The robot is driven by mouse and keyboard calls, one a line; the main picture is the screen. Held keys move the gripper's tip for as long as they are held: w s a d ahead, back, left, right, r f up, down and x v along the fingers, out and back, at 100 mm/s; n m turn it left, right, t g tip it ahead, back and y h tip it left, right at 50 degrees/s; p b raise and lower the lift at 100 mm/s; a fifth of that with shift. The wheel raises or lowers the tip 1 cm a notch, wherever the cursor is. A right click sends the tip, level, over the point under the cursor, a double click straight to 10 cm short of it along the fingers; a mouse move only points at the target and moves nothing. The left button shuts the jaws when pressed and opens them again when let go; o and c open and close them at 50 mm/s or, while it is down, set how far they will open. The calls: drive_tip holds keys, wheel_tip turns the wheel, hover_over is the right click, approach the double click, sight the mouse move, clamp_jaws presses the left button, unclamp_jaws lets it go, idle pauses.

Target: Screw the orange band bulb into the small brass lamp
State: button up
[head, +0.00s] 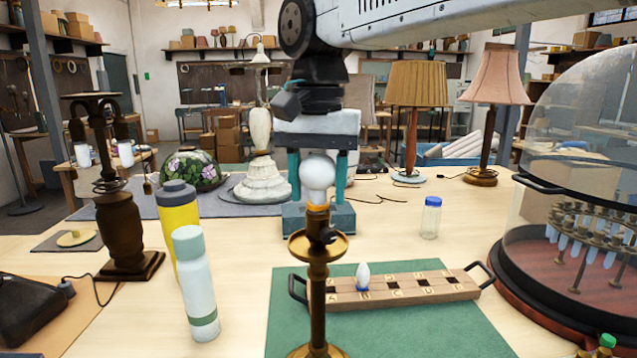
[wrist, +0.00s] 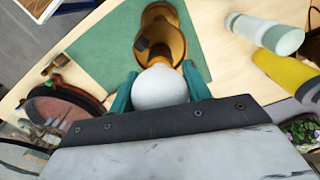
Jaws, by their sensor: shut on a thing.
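My gripper (head: 317,178) is shut on the round white bulb with the orange band (head: 318,172), with a teal finger on either side of the glass. The bulb is upright, glass up, directly above the small brass lamp (head: 318,275). Its orange band sits at the lamp's top; I cannot tell how deep the bulb's base is in the socket. In the wrist view the white bulb (wrist: 160,88) lies between the teal fingers and hides the socket; the brass lamp (wrist: 160,30) extends beyond it. The lamp stands on the green mat (head: 440,330).
A wooden bulb rack (head: 440,289) with dark handles holds a small blue-banded bulb (head: 362,276) right of the lamp. A pale bottle (head: 195,285) and yellow bottle (head: 178,225) stand left. A small jar (head: 431,218) and glass dome (head: 585,130) are right.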

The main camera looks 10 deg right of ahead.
drive_tip(key=m, duration=0.6)
drive_tip(key=shift+m, duration=1)
drive_tip(key=m, duration=0.3)
drive_tip(key=shift+m, duration=0.3)
drive_tip(key=m, duration=0.4)
drive_tip(key=shift+m, duration=0.3)
